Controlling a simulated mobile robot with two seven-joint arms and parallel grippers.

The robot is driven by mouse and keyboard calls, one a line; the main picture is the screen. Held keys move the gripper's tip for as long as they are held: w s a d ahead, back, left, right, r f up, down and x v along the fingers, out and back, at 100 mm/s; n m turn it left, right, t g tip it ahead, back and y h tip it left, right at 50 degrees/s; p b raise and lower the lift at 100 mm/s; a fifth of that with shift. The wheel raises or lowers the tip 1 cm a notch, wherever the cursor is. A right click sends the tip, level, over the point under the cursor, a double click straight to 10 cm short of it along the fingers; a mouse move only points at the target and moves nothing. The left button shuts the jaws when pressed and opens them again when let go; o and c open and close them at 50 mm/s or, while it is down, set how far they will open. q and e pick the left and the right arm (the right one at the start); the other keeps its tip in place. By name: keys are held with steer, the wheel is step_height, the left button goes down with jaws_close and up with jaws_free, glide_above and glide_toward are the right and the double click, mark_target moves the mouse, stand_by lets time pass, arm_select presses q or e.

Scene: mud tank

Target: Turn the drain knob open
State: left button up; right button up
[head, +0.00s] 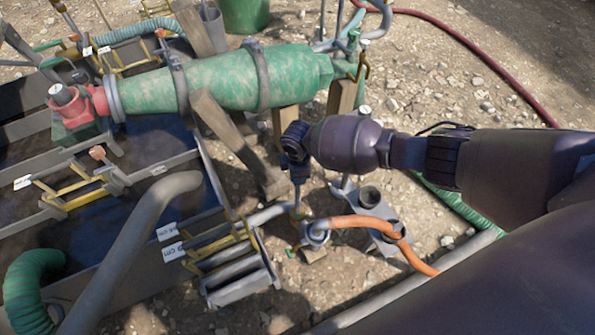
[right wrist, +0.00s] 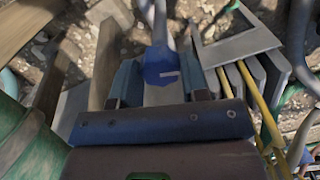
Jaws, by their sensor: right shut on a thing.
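The drain knob (right wrist: 162,68) is a blue knob with a small white mark, seen between my fingers in the right wrist view. My right gripper (right wrist: 162,82) has one finger on each side of it and is shut on it. In the head view my right gripper (head: 298,176) points down from the end of my dark arm, over a thin upright stem above the small valve fittings (head: 314,235). The knob is mostly hidden by the gripper there. My left gripper is not in view.
A green mottled cylinder (head: 220,82) lies behind my gripper, with a wooden post (head: 235,140) leaning by it. The dark tank (head: 95,235) with yellow-framed gates is at left. An orange hose (head: 365,222) curves off to the right. Stony ground shows around.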

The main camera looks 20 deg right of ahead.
steer(key=shift+s+d+f+n, duration=0.1)
steer(key=shift+f+n, duration=0.05)
steer(key=shift+n, duration=1.45)
steer(key=o, duration=0.9)
